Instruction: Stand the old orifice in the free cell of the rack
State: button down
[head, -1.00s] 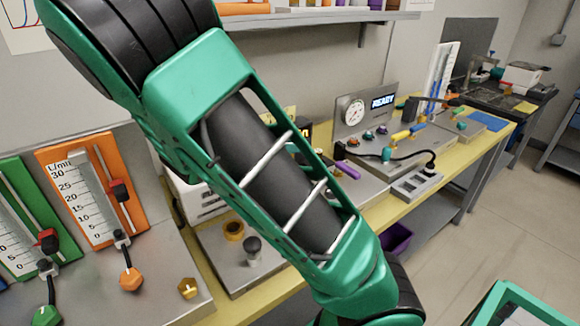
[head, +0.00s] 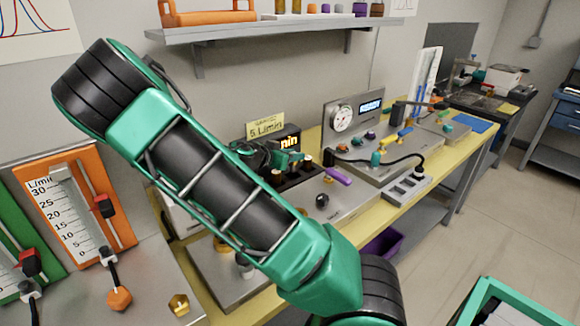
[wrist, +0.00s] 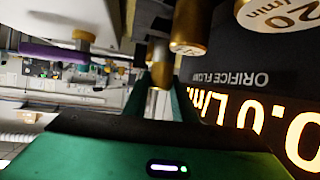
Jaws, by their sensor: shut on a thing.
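My gripper (head: 288,160) is at the dark orifice rack (head: 296,181) in the middle of the bench. In the wrist view my gripper (wrist: 168,98) is shut on a small brass orifice (wrist: 160,68), held between its green fingers. Two brass orifices stand close by, one just beside the held one (wrist: 188,28) and a larger one marked 20 L/min (wrist: 275,12). In the head view several brass tops show along the rack. The gripper and arm cover part of the rack. I cannot tell whether the held orifice touches a cell.
A lit display (head: 289,142) and a yellow 5 L/min card (head: 265,127) stand behind the rack. A purple-handled tool (head: 338,177) and a black knob (head: 322,200) are to its right. The gauge panel (head: 353,112) reads READY. A shelf (head: 290,28) hangs above.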

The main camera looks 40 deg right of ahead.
aim_at(293, 164)
jog(key=shift+f, duration=1.95)
jog(key=c, duration=1.5)
grip_release()
jog(key=shift+o, duration=0.2)
jog(key=v, duration=1.1)
jog(key=shift+a, duration=0.35)
jog(key=shift+s+a+r, duration=0.1)
jog(key=shift+a, duration=0.05)
jog(key=shift+s, duration=0.1)
